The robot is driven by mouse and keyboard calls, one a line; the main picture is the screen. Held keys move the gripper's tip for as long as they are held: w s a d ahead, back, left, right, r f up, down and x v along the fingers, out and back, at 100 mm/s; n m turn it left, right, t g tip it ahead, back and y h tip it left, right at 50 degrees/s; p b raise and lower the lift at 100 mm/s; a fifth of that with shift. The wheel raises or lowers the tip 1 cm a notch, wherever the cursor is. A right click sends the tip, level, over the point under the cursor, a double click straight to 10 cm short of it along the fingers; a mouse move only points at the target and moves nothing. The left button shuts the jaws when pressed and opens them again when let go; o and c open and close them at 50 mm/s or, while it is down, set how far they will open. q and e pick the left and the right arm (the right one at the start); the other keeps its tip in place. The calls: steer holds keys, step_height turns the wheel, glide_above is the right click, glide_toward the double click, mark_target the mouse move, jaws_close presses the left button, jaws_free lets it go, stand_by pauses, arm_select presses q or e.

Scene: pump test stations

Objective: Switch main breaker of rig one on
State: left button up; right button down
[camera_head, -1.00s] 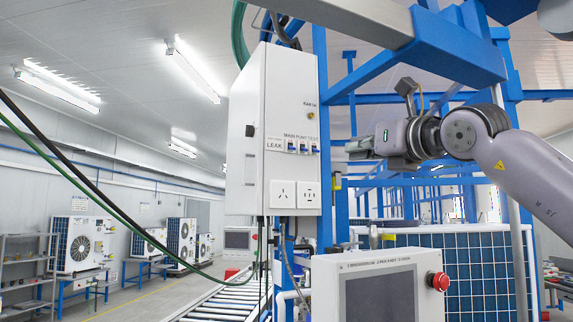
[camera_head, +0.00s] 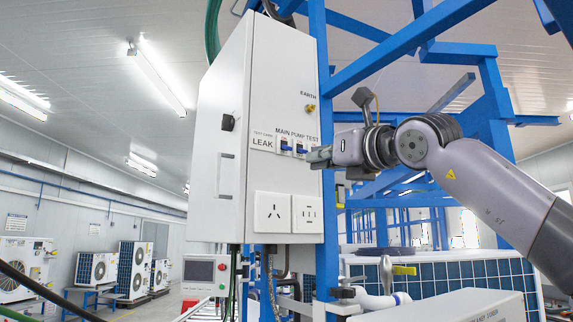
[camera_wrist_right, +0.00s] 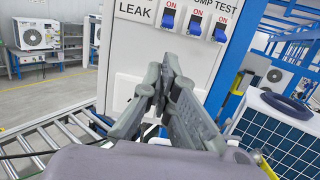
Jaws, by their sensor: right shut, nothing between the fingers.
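The white breaker box (camera_head: 222,160) of the rig hangs on a blue frame. Its narrow panel carries the words MAIN, PUMP and TEST above a row of breakers with blue levers. The main breaker (camera_head: 284,146) is the leftmost; it also shows at the top of the right wrist view (camera_wrist_right: 168,19), under a red ON mark. I cannot tell for sure which way its lever is set. My right gripper (camera_head: 318,157) is shut and empty in front of the panel's right side, hiding the test breaker in the head view. My left gripper is out of view.
Two sockets (camera_head: 273,212) sit below the breakers, and a yellowish earth terminal (camera_head: 310,108) sits above. Blue frame posts (camera_head: 326,60) stand beside the box. A blue grid panel (camera_head: 450,279) is at the lower right. A roller conveyor (camera_wrist_right: 48,141) runs at the left in the wrist view.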

steer(key=p, duration=0.7)
glide_toward(281, 163)
steer(key=x, duration=0.5)
steer(key=shift+w+r, duration=0.1)
steer(key=shift+r, duration=0.15)
steer(key=shift+w+a+p, duration=0.3)
steer(key=shift+w+p, duration=0.05)
steer(key=shift+p, duration=0.1)
steer(key=shift+w+f, duration=0.1)
